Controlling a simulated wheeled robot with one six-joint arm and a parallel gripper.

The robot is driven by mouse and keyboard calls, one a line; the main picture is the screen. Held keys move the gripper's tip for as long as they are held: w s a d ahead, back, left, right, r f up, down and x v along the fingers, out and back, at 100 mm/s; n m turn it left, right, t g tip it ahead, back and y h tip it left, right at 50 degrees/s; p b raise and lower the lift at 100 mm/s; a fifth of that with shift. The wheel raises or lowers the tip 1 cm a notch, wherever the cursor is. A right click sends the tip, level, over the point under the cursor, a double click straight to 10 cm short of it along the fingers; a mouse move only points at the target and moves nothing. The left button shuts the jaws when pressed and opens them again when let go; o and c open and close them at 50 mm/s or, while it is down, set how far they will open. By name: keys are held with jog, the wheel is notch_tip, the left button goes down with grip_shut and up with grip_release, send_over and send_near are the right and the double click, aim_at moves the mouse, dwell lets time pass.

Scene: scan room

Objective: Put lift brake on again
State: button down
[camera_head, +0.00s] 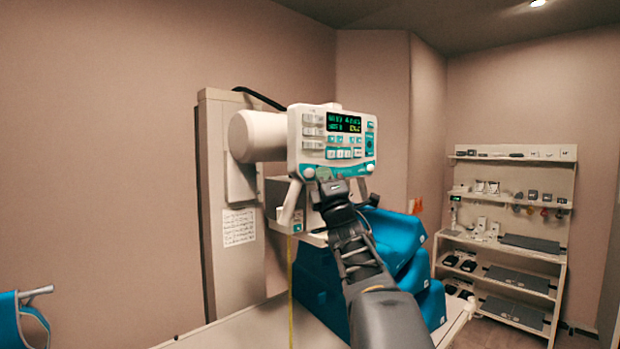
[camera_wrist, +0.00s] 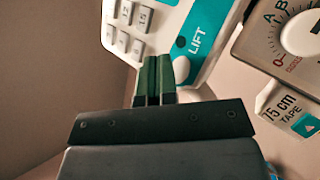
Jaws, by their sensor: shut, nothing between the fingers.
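The white control head (camera_head: 331,118) of the scan unit has a lit display, several keys and a teal lower strip. My gripper (camera_head: 327,177) is at the lower edge of the control head. In the wrist view, my gripper's green fingertips (camera_wrist: 154,60) are together and empty, just beside that spot. Contact cannot be told.
A dial housing (camera_wrist: 293,40) and a "75 cm TAPE" tag (camera_wrist: 292,108) are close on the right in the wrist view. A yellow tape (camera_head: 290,290) hangs below the head. Blue cushions (camera_head: 395,240) lie on the table behind my arm. Shelves (camera_head: 505,244) stand at the right.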

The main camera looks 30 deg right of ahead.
jog(key=s+b, duration=0.1)
jog(key=s, duration=0.1)
jog(key=s+d+b, duration=0.1)
jog(key=s, duration=0.2)
jog(key=shift+b, duration=0.35)
dwell(1.0)
